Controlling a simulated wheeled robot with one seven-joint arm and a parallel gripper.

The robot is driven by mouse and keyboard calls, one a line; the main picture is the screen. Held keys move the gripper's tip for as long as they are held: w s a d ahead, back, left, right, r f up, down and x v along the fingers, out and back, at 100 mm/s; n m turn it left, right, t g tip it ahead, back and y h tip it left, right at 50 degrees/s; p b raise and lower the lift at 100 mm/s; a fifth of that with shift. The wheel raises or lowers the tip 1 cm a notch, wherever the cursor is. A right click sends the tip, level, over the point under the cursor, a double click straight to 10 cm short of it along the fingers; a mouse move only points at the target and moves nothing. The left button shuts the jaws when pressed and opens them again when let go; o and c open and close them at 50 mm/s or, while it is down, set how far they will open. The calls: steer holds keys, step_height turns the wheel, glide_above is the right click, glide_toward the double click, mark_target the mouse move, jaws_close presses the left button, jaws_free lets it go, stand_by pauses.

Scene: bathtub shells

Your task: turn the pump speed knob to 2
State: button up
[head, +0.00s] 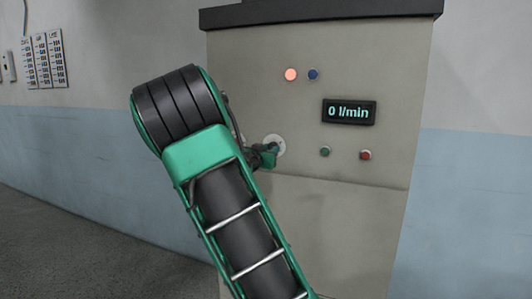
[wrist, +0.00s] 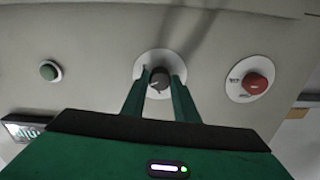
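The pump speed knob (wrist: 158,79) is a small dark round knob with a light pointer mark, on a white disc in the middle of the wrist view. In the head view its white disc (head: 276,144) shows beside my gripper (head: 264,156), which hides the knob. In the wrist view my gripper's two green fingers (wrist: 159,84) reach the disc, one on each side of the knob. A narrow gap shows beside the knob, so the fingers look open around it. No scale numbers are readable on the disc. The display (head: 349,111) reads "0 l/min".
A red mushroom button (wrist: 256,83) on a white plate and a green button (wrist: 49,70) flank the knob in the wrist view. The grey cabinet (head: 390,60) also carries an orange-pink lamp (head: 291,74), a blue lamp (head: 313,74) and a small red button (head: 366,155).

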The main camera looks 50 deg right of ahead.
steer(key=shift+n, duration=1)
steer(key=o, duration=1.1)
steer(key=shift+c, duration=0.2)
steer(key=v, duration=1)
steer(key=shift+a, duration=0.4)
steer(key=shift+f, duration=0.15)
